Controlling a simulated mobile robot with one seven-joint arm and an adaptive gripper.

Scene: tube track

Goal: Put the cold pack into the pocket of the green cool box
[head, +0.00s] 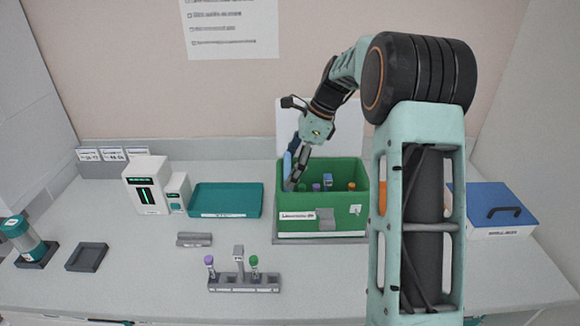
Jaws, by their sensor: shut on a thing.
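The green cool box (345,222) stands open on the bench in the middle of the head view, with a white label on its front. My gripper (293,182) reaches down at the box's left end, its fingertips at about rim level or just inside. It is shut on a light blue piece (287,164), which looks like the cold pack and shows as a narrow upright strip left of the fingers. Most of it is hidden by my gripper and the box wall. The pocket cannot be made out, so I cannot tell whether the pack is in it.
Several capped tubes (327,183) stand inside the box. A teal tray (225,200) lies to its left, and a grey rack (244,284) with tubes is in front. A blue-lidded box (498,205) is at right. My arm hides the bench right of the cool box.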

